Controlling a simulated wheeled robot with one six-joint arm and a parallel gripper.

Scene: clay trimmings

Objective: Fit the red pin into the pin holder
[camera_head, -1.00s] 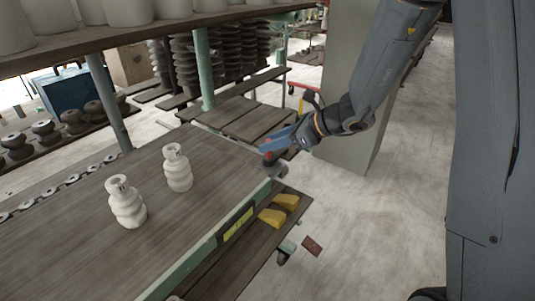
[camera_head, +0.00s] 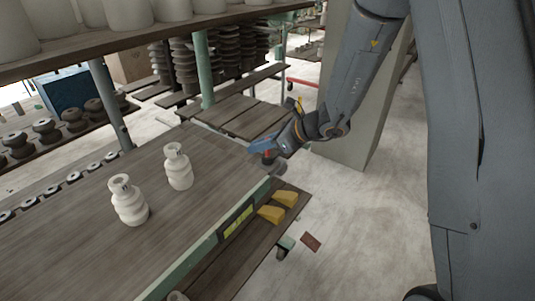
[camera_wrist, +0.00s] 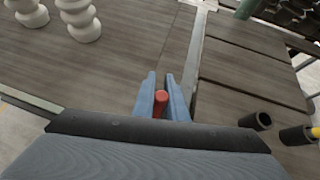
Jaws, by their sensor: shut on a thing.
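My gripper (camera_wrist: 161,92) is shut on the red pin (camera_wrist: 160,103), which shows between the two blue fingers in the wrist view. In the head view, my gripper (camera_head: 258,150) is over the far right corner of the wooden table, and a bit of the red pin (camera_head: 267,157) shows at it. Two white ribbed ceramic pieces stand upright on the table, a nearer one (camera_head: 129,203) and a farther one (camera_head: 178,167), both left of my gripper. I cannot make out which thing is the pin holder.
The wooden tabletop (camera_head: 75,235) is bare around the white pieces. Yellow blocks (camera_head: 271,214) lie on a lower shelf at the right edge. A row of small dark-and-white parts (camera_head: 73,178) lines the left side. An upper shelf (camera_head: 150,40) with white pots overhangs the back.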

